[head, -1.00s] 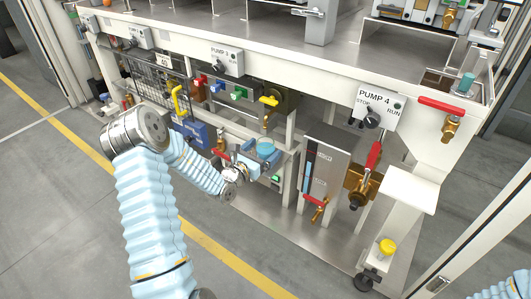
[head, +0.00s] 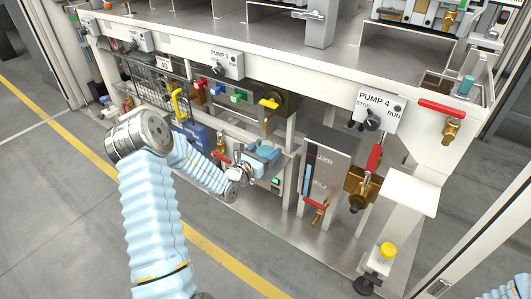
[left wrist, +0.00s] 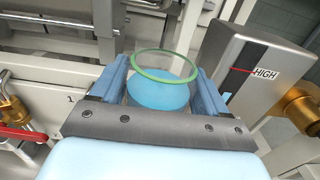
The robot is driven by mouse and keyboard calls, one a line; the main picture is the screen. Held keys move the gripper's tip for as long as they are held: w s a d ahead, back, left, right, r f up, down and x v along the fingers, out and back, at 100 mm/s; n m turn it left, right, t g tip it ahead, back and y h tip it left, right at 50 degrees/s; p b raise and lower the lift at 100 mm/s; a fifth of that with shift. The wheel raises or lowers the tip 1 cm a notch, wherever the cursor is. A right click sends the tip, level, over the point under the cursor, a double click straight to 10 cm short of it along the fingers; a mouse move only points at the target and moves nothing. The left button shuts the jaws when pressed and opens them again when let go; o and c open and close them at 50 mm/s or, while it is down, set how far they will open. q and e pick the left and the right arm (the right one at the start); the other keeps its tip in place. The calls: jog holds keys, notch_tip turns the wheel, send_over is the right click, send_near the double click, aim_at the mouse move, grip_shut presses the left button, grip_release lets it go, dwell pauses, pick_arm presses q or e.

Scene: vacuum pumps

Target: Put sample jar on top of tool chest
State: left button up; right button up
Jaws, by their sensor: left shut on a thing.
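The sample jar is clear, with a green rim and light blue contents. It shows in the left wrist view (left wrist: 165,72) between the two blue fingers of my left gripper (left wrist: 163,88), which is shut on it. In the head view, my left gripper (head: 263,154) is low under the bench, left of a grey box, and the jar is mostly hidden by it. A blue box (head: 196,137) under the bench, left of my gripper, may be the tool chest; I cannot tell for sure. My right gripper is out of view.
The grey box (head: 325,172) stands close right of my left gripper; its HIGH label shows in the wrist view. Valves with red handles (head: 374,157) and bench legs crowd this space. The floor in front is clear.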

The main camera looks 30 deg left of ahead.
aim_at(261, 145)
pick_arm(q)
notch_tip(261, 145, up, 4)
jog(key=shift+r+p, duration=0.1)
jog(key=shift+p, duration=0.65)
jog(key=s+a+p, duration=0.1)
jog(key=s, duration=1.7)
jog(key=shift+a+f, duration=0.2)
jog(key=shift+f, duration=0.15)
